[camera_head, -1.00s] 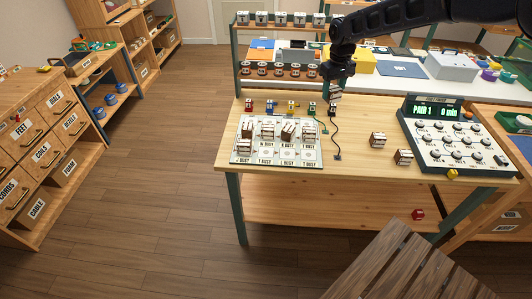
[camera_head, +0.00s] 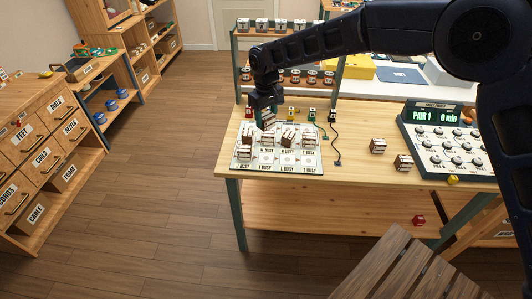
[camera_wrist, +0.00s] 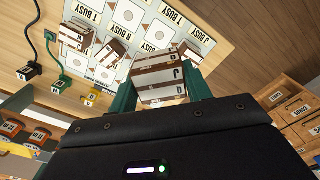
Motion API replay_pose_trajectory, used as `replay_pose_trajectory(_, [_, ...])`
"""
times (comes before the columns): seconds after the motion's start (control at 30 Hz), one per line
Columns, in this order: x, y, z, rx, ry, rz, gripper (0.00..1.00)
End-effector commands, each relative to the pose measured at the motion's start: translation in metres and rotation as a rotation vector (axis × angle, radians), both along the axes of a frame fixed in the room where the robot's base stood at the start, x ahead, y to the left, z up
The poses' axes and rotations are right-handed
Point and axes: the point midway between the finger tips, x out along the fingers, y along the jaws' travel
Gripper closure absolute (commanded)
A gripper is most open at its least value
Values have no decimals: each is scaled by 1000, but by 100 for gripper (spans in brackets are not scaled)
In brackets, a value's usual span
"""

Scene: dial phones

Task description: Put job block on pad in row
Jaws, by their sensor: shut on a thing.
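My gripper (camera_head: 266,104) is shut on a brown-and-white job block (camera_head: 267,118) above the back left part of the white board (camera_head: 307,165). In the wrist view the held block (camera_wrist: 160,82) sits between the green fingers, its lettered face toward the camera. The board has printed pads marked with letters and BUSY. Several similar blocks stand on its back pads, including one tilted block (camera_head: 288,138), and another block (camera_head: 245,152) is at the front left. The front pads to its right are bare. The gap under the held block is hard to judge.
Two loose blocks (camera_head: 378,145) (camera_head: 403,162) lie right of the board, before the dial console (camera_head: 440,140). Small coloured plugs and a black cable (camera_head: 336,142) lie behind and beside the board. A shelf rack (camera_head: 300,75) rises at the table's back.

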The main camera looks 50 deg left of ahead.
Motion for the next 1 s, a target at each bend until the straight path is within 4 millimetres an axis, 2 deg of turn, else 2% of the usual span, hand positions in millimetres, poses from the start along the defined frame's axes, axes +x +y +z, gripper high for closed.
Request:
replay_pose_trajectory(0.1, [-1, 0, -28, -2, 1, 0, 75])
replay_pose_trajectory(0.43, [-1, 0, -96, 0, 1, 0, 75])
replay_pose_trajectory(0.6, [0, 0, -115, 1, 0, 0, 75])
replay_pose_trajectory(0.83, [0, 0, -128, 0, 0, 0, 75])
replay_pose_trajectory(1.0, [0, 0, -152, -1, 0, 1, 75])
